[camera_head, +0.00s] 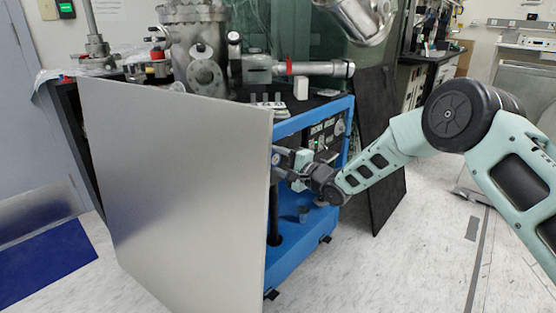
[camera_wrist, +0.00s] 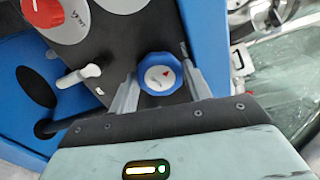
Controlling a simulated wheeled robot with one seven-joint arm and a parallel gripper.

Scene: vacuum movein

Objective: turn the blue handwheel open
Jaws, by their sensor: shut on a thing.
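The blue handwheel (camera_wrist: 160,74) shows in the wrist view, with a white face and a red mark on it, set on a dark panel. My gripper (camera_wrist: 160,88) has one finger on each side of the handwheel and is shut on it. In the head view my gripper (camera_head: 283,163) reaches into the blue-framed cart (camera_head: 318,235) from the right. The handwheel cannot be made out in the head view; the gripper and the metal panel cover that area.
A large metal panel (camera_head: 175,190) stands close to the left of my gripper. A dark board (camera_head: 380,150) leans on the right. The wrist view shows a red knob (camera_wrist: 42,12) and a white lever (camera_wrist: 78,77) near the handwheel. Clear floor (camera_head: 400,270) lies in front right.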

